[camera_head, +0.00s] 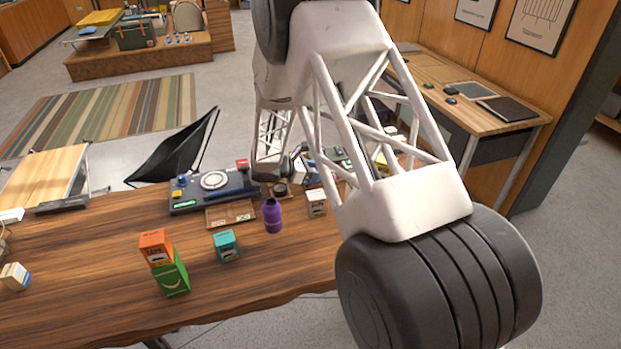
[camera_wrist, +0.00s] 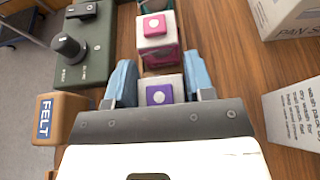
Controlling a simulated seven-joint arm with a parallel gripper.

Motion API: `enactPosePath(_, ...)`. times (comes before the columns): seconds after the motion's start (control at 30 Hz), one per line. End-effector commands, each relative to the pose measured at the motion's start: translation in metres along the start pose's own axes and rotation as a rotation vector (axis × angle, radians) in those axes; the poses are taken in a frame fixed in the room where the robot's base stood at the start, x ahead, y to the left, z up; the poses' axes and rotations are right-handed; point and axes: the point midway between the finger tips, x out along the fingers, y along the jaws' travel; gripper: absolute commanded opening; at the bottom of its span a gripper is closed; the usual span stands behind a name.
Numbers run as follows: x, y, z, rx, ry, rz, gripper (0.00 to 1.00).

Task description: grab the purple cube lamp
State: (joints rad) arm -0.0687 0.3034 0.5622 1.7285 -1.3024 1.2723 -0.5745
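The purple cube lamp (camera_wrist: 159,94) is in the wrist view, a small block with a pale body, a purple face and a white round spot. It sits between the two blue fingers of my gripper (camera_wrist: 161,82), one on each side. The lamp about fills the gap, and I cannot tell whether the fingers press on it. Its lower part is hidden by the gripper body. In the head view I cannot make out the lamp, and my arm covers much of that part of the table.
A pink cube lamp (camera_wrist: 158,44) stands just beyond the purple one, with a teal one behind. A dark green device (camera_wrist: 84,52) and a FELT box (camera_wrist: 60,118) are at left. White boxes (camera_wrist: 296,112) stand at right, with bare wood between. A purple bottle (camera_head: 273,217) is on the table (camera_head: 95,275).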

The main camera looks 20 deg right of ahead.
Motion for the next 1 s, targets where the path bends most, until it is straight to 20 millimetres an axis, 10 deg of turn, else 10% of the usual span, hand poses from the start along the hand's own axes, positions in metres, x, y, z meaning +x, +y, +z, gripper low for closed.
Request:
enactPosePath(0.2, 0.0, 0.0, 0.0, 0.0, 0.0, 0.0, 0.19)
enactPosePath(0.57, -0.002, 0.0, 0.005, 0.001, 0.0, 0.001, 0.19)
enactPosePath(1.0, -0.023, 0.0, 0.056, 0.002, -0.001, 0.001, 0.19)
